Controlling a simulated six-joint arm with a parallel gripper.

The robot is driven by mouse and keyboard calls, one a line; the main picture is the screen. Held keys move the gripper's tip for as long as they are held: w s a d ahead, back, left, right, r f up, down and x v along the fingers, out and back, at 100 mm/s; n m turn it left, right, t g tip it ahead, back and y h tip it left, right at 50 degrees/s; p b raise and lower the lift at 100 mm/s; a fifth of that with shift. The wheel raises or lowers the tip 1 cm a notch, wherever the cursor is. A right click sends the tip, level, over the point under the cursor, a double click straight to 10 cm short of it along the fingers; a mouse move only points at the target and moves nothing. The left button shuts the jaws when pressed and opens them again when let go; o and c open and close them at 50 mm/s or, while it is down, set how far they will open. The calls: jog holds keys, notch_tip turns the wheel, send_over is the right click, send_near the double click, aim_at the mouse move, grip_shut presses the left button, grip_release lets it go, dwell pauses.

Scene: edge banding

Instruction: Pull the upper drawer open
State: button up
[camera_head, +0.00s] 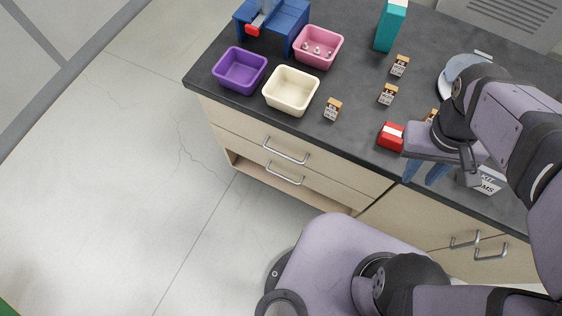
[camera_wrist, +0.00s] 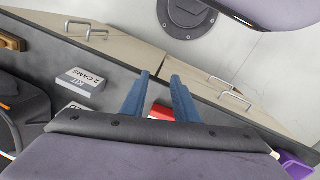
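The upper drawer (camera_head: 250,133) is a pale wood front just below the dark worktop, with a metal bar handle (camera_head: 286,150). It looks shut. A second handle (camera_head: 284,174) shows just below it, on a lower front by a dark recess. In the wrist view the upper handle (camera_wrist: 236,100) is at the right, nearer the worktop. My gripper (camera_head: 425,173) has blue fingers, pointing down near the worktop's front edge, well to the right of the drawer handles. In the wrist view my gripper (camera_wrist: 158,80) is open, with a visible gap between its fingers. It touches no handle.
A red box (camera_head: 391,136) is close beside my gripper. A KIT box (camera_head: 485,181) stands on the right. Purple (camera_head: 239,72), cream (camera_head: 290,91) and pink (camera_head: 317,47) bins stand on the worktop. Cabinet door handles (camera_head: 466,240) are at lower right. Floor before the drawers is clear.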

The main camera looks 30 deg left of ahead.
jog(key=w+a+f+n+t+h+b, duration=0.25)
jog(key=a+n+t+b, duration=0.2)
jog(key=a+b, duration=0.4)
jog(key=w+a+f+n+t+h+b, duration=0.1)
jog(key=w+a+n+t+b, duration=0.25)
jog(key=a+n+b, duration=0.4)
jog(key=s+a+r+n+t+y+b, duration=0.2)
jog(key=s+a+r+t+y+b, duration=0.15)
jog(key=s+a+b, duration=0.35)
jog(key=s+a+r+n+t+y+b, duration=0.1)
jog(key=s+a+r+t+y+b, duration=0.1)
jog(key=s+a+t+b, duration=0.5)
notch_tip(320, 180, down, 30)
jog(key=w+a+g+p, duration=0.2)
jog(key=g, duration=0.1)
jog(key=b+x, duration=0.1)
jog(key=x, duration=0.6)
jog(key=shift+w, duration=0.25)
jog(key=shift+d+f, duration=0.1)
jog(key=shift+d, duration=0.05)
grip_shut()
